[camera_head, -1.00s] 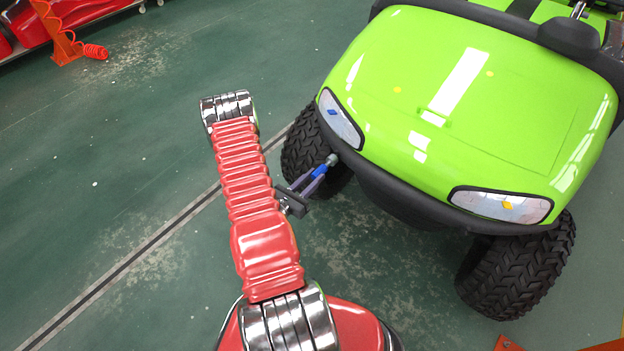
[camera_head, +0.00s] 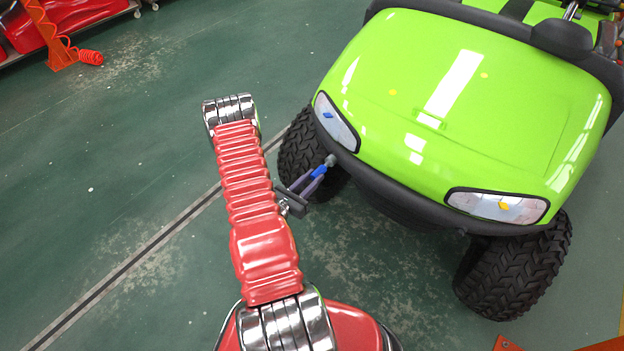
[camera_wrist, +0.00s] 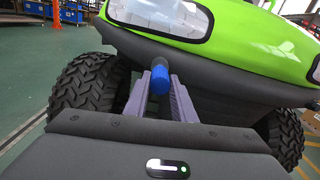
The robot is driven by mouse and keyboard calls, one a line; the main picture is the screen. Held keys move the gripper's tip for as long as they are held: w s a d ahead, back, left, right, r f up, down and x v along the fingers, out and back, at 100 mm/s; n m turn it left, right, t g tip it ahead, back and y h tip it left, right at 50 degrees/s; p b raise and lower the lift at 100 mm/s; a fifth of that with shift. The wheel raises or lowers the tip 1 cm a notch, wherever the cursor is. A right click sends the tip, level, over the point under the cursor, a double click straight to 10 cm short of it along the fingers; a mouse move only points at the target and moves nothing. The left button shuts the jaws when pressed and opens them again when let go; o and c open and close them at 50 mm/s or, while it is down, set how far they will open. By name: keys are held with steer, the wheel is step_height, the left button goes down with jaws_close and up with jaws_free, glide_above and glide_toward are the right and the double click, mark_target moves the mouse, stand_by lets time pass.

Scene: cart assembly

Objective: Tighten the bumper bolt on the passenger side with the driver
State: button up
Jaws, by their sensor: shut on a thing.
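The green cart (camera_head: 480,100) stands at the right with its black front bumper (camera_head: 395,195) facing me. My gripper (camera_head: 316,174) reaches to the bumper's end below the left headlight and is shut on the blue driver (camera_head: 319,171). In the wrist view the driver's blue part (camera_wrist: 160,80) shows between the two purple-grey fingers (camera_wrist: 161,98). Its grey tip (camera_head: 331,160) is at or very near the bumper; I cannot tell whether it touches. The bolt itself is hidden or too small to make out.
Black front tires (camera_head: 515,265) stand below the cart, one (camera_wrist: 88,85) close left of my gripper in the wrist view. An orange stand with a coiled hose (camera_head: 90,57) is at the far upper left. The green floor at left is clear.

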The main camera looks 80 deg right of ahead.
steer(key=shift+m, duration=0.7)
steer(key=shift+v, duration=2.6)
steer(key=shift+w, duration=0.1)
